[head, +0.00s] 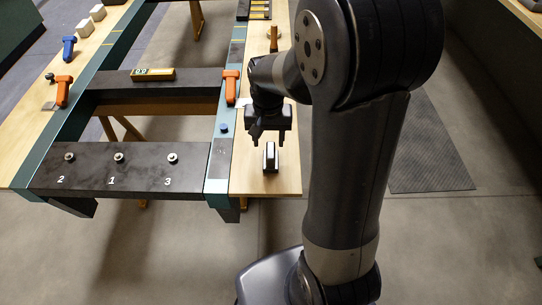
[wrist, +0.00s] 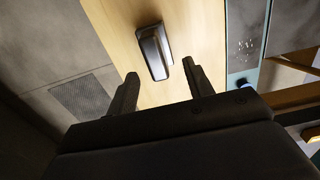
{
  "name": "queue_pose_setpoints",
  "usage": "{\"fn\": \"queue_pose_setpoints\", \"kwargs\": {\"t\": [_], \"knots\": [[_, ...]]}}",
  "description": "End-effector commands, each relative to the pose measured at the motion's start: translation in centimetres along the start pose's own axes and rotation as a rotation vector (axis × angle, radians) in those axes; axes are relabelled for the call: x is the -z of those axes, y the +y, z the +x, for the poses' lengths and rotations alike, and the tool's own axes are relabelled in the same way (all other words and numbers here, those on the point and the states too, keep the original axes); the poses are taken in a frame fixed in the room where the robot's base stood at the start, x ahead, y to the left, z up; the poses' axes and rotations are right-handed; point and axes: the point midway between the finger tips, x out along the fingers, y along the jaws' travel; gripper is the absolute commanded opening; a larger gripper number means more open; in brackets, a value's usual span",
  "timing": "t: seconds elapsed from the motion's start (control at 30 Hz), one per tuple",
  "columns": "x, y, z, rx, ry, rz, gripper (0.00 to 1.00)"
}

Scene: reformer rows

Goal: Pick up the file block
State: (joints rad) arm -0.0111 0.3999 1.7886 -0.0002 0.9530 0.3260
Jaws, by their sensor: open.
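A small block (head: 270,157), dark with a pale side, lies on the light wooden side board; I take it to be the file block. In the wrist view the block (wrist: 154,52) is dark and rounded, on the wood just beyond my fingertips and roughly between their lines. My gripper (head: 268,138) is above the board, close to the block, open and empty. In the wrist view its two fingers (wrist: 161,72) stand apart with nothing between them. The block is not visibly touched by either finger. The exact height of my fingertips over the board cannot be told.
A dark bench section (head: 120,178) with numbered knobs lies to the left. A teal rail (head: 218,165) with a blue knob (head: 224,127) borders the wooden board (head: 285,180). An orange clamp (head: 231,86) stands farther back. A grey floor mat (head: 430,150) lies right.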

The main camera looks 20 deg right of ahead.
Motion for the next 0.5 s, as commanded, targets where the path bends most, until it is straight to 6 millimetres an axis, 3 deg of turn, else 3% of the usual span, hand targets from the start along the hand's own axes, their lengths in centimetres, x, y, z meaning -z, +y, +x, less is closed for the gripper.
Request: {"fn": "queue_pose_setpoints", "kwargs": {"t": [0.3,0.5], "knots": [[-0.5,0.6,4.3,-0.001,-0.004,0.000,0.49],[-0.4,0.6,5.1,0.000,0.000,0.000,0.49]]}}
